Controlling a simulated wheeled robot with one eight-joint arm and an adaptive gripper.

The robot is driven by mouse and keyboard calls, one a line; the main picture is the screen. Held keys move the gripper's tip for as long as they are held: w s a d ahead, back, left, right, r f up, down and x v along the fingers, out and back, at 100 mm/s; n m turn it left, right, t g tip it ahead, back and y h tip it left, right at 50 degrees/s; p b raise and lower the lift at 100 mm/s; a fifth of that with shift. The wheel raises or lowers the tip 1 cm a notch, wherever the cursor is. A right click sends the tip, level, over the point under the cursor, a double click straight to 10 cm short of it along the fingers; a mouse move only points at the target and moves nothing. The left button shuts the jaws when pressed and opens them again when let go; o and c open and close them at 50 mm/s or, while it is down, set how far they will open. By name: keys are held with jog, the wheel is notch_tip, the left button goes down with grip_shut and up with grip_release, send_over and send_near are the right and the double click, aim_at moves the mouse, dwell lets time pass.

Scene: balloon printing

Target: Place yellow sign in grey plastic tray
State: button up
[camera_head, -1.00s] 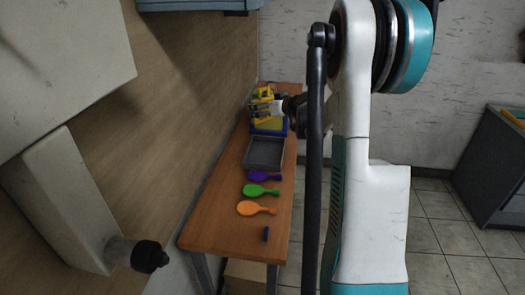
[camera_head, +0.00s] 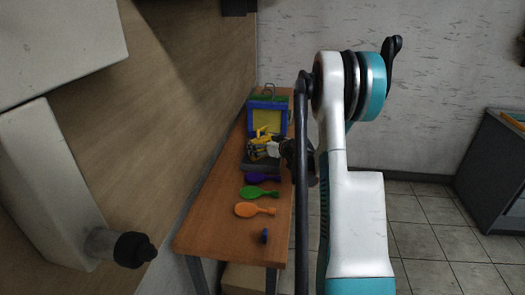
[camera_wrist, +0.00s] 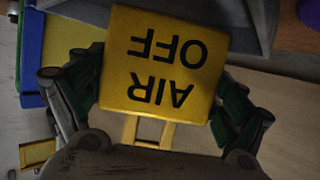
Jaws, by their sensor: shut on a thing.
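The yellow sign (camera_wrist: 165,60) with the black words "AIR OFF" fills the middle of the wrist view, upside down there. My gripper (camera_wrist: 155,105) is shut on it, with a finger on either side. In the head view my gripper (camera_head: 265,147) is over the far part of the grey plastic tray (camera_head: 258,166) on the wooden table. The gripper hides much of the tray. In the wrist view the tray (camera_wrist: 264,30) shows at the top behind the sign. The sign appears above the tray; the exact height is unclear.
A blue and green frame with a yellow panel (camera_head: 281,119) stands behind the tray. A wall runs along the table's left side.

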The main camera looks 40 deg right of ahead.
jog(key=shift+f, duration=0.85)
jog(key=shift+r, duration=0.1)
jog(key=o, duration=0.8)
jog(key=shift+s+r, duration=0.15)
jog(key=shift+s, duration=0.05)
jog(key=p+v, duration=0.2)
jog(key=v, duration=0.9)
jog(key=shift+s+p, duration=0.25)
jog(key=shift+p, duration=0.05)
